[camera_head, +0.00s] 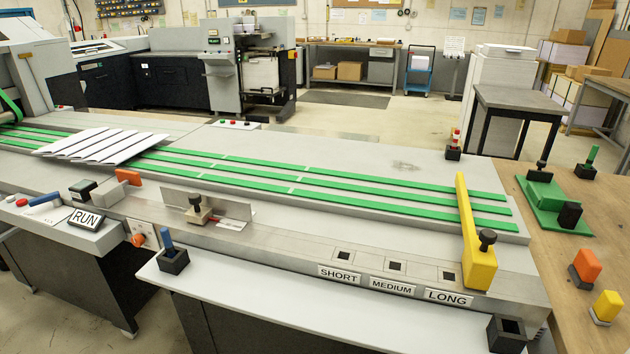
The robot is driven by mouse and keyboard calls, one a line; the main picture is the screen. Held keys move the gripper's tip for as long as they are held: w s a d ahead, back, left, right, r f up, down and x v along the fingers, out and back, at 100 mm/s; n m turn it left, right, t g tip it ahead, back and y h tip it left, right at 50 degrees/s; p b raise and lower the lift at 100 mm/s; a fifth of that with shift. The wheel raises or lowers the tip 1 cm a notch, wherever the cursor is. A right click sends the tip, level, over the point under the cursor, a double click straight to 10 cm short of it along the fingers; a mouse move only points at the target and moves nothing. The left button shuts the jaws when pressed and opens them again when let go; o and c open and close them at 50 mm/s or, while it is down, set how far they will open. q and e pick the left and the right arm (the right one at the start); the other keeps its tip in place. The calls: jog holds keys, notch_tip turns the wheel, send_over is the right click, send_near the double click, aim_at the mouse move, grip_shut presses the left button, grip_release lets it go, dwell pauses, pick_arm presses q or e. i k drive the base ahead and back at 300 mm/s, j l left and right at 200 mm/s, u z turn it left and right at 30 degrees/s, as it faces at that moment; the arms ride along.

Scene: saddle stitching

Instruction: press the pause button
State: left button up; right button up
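No button in view carries a readable "pause" label, so I cannot tell which one is the pause button. A grey control panel (50,232) at the left edge bears a small red button (22,202), a blue-and-white lever-like part (45,202) and a tilted RUN sign (86,219). A small box (235,124) with red and green buttons stands at the far edge of the machine. Neither of my grippers shows in the head view.
Green belts (300,176) run along the machine, with fanned white sheets (100,145) at left. A yellow stop (474,235) stands by the LONG label (448,297). A dark block (83,189) and orange block (128,177) sit near RUN. A wooden table (550,270) is at right.

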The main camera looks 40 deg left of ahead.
aim_at(22, 202)
jog(key=u, duration=2.6)
